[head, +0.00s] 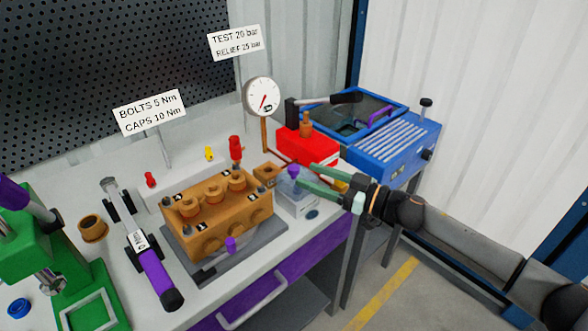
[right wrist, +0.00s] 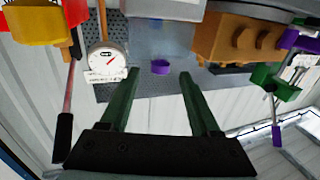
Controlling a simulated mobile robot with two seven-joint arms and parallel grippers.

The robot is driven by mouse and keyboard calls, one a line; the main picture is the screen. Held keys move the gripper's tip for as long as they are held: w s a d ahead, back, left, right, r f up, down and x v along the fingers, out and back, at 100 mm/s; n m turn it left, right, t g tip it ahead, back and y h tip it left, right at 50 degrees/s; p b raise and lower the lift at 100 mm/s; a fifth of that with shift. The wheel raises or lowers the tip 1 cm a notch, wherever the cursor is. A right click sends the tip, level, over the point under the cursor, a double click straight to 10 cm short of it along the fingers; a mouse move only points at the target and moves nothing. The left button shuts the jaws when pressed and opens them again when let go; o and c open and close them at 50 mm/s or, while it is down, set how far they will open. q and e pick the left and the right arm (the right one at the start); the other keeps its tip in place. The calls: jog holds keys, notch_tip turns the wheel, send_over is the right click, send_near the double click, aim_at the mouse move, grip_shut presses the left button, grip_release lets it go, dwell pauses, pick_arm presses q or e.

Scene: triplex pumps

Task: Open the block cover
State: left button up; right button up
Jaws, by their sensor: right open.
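A clear box-shaped cover (head: 299,200) with a purple knob (head: 293,172) stands at the right end of the bench, beside the orange-brown pump block (head: 217,217). I take this clear box for the block cover; it looks closed. My right gripper (head: 301,176) comes in from the right, open and empty, its green fingers at the knob's height. In the right wrist view the knob (right wrist: 160,67) lies between and just beyond the fingertips (right wrist: 158,76), with a gap on each side. I cannot tell whether a finger touches the cover. My left gripper is out of view.
A red pump box (head: 307,146) and a dial gauge (head: 262,98) stand behind the cover. A blue ribbed unit (head: 395,150) is at the right. A purple-handled torque wrench (head: 150,262) and green press (head: 75,285) are left.

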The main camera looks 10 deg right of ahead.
aim_at(294, 166)
jog(key=shift+x, duration=2.7)
jog(key=shift+c, duration=0.3)
grip_shut()
